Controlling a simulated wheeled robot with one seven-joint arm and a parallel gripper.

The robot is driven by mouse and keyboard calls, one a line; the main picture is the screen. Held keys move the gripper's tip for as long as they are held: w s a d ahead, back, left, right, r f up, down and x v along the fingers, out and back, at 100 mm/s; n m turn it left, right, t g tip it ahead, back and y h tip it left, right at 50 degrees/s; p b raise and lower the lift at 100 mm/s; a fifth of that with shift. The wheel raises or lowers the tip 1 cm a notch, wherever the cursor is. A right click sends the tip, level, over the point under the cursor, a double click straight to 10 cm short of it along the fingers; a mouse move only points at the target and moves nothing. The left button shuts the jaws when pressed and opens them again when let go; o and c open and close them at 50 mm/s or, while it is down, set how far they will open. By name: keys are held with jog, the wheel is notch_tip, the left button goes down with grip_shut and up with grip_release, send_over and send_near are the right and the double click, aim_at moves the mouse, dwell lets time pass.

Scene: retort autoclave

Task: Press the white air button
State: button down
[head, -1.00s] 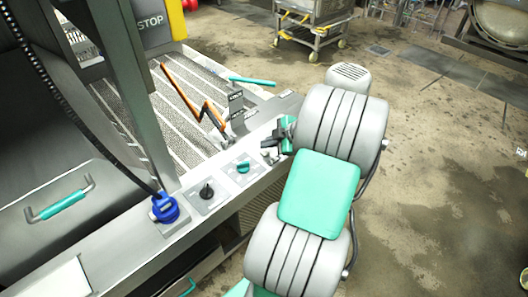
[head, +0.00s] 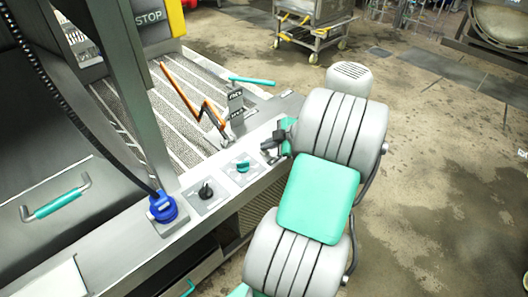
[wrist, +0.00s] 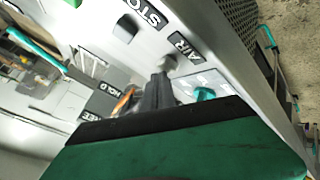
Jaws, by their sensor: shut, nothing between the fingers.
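In the wrist view, a small pale button (wrist: 168,62) sits beside a black AIR label (wrist: 184,44) on a grey panel. My gripper (wrist: 160,77) is shut and empty, its dark fingertips just below that button in the picture. I cannot tell whether they touch it; the fingers cover part of the panel. In the head view, my gripper (head: 270,148) is at the panel's far end, and my arm hides the button.
A teal knob (head: 243,167), a black knob (head: 205,190) and a blue fitting (head: 163,207) line the ledge. An orange lever (head: 190,95) stands behind. A dark square button (wrist: 125,28) is near the STOP label (wrist: 148,12).

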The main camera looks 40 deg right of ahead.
aim_at(267, 152)
jog(key=shift+f+b, duration=0.4)
jog(key=shift+b, duration=0.05)
dwell(0.3)
dwell(0.3)
jog(key=shift+r+p, duration=0.3)
jog(key=shift+r, duration=0.65)
jog(key=shift+r, duration=0.1)
jog(key=shift+r+p, duration=1.15)
jog(key=shift+r, duration=1.3)
